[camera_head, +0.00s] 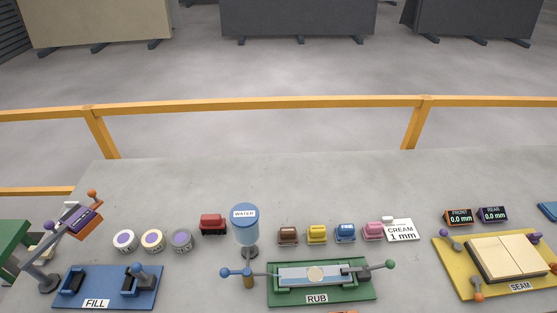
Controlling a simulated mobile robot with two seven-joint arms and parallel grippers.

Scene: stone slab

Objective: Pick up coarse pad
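Several small block-shaped pads stand in a row on the grey slab in the head view: a brown one (288,235), a yellow one (317,234), a blue one (345,233) and a pink one (374,231). A larger red block (213,223) stands to their left, beyond the water container. None carries a readable grade, so I cannot tell which is the coarse pad. Neither of my grippers is in view, and nothing is seen touching the pads.
Behind the green RUB fixture (360,294) stands a WATER container (245,228). A blue FILL fixture (105,292) is at left, a yellow SEAM board (456,273) at right. A CREAM 1 mm card (402,230) adjoins the pink pad. The slab's back is clear, before an orange rail (260,103).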

